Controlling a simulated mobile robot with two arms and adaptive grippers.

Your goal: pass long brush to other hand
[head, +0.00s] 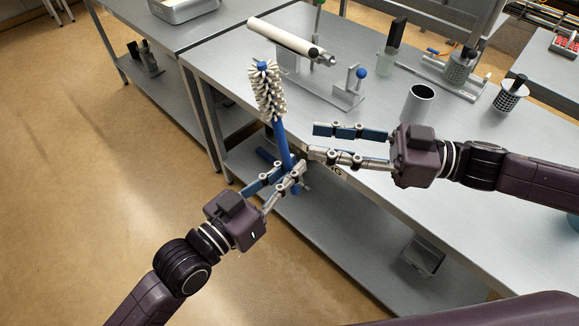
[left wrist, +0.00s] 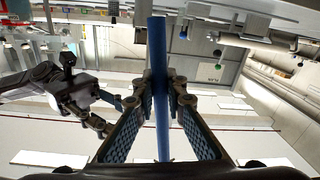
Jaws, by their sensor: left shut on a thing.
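The long brush has white bristles (head: 268,92) at its upper end and a blue handle (head: 281,146). It stands nearly upright, bristles up, in front of the table edge. My left gripper (head: 290,174) is shut on the lower part of the handle. The left wrist view shows the handle (left wrist: 160,60) running between the two fingers (left wrist: 163,92). My right gripper (head: 314,142) is open and empty. Its fingers point left toward the handle, with their tips a little to the right of the brush and above my left gripper. A gap shows between them and the handle.
A lower shelf (head: 345,235) holds a small bin (head: 424,256). Open floor (head: 70,180) lies at left.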

